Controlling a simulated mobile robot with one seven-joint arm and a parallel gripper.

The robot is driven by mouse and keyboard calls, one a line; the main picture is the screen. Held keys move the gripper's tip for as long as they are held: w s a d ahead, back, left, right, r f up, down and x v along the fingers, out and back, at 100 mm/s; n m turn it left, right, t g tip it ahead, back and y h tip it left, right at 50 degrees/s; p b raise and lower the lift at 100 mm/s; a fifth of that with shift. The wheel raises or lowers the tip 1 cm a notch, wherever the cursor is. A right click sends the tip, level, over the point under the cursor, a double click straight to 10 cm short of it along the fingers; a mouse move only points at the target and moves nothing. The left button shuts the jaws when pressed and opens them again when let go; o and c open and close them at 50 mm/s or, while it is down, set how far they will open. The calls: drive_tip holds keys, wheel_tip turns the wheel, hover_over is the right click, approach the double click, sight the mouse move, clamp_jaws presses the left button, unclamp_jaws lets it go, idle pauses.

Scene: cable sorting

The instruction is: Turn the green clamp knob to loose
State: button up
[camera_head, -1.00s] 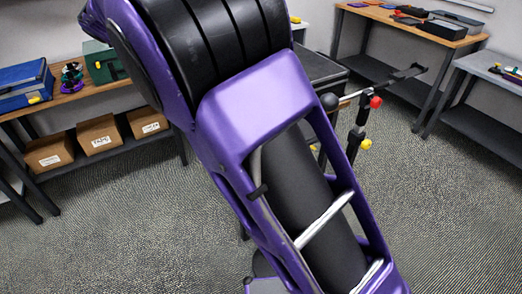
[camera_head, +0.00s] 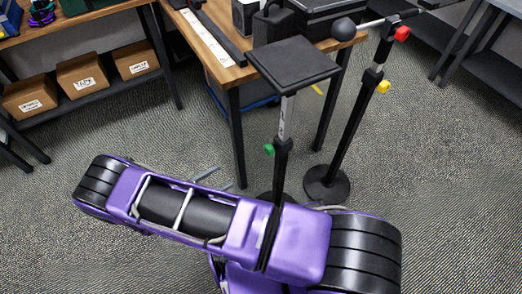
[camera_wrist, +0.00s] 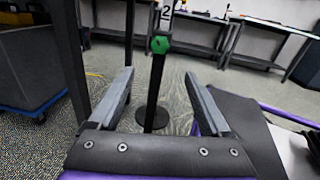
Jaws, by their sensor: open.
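The green clamp knob (camera_head: 269,150) sits on the left side of a black stand (camera_head: 283,165) with a flat square top. In the wrist view the knob (camera_wrist: 159,44) faces me as a green hexagon on the upright pole. My gripper (camera_wrist: 159,74) is open and empty, with one finger to each side of the pole in that picture. The knob shows above and beyond the fingertips, and no finger touches it. In the head view my gripper's fingers (camera_head: 206,173) are partly visible, left of the stand and lower than the knob. My purple arm hides part of the stand's foot.
A second stand (camera_head: 350,130) with a red knob (camera_head: 402,33) and a yellow knob (camera_head: 384,86) is to the right. A wooden table (camera_head: 228,72) stands behind, its legs close to my gripper. Cardboard boxes (camera_head: 82,74) are on a shelf at left. Carpet in front is open.

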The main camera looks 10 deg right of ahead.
sight(266, 152)
drive_tip(key=x, duration=1.7)
drive_tip(key=shift+s+d, duration=0.1)
drive_tip(key=shift+d, duration=0.1)
clamp_jaws()
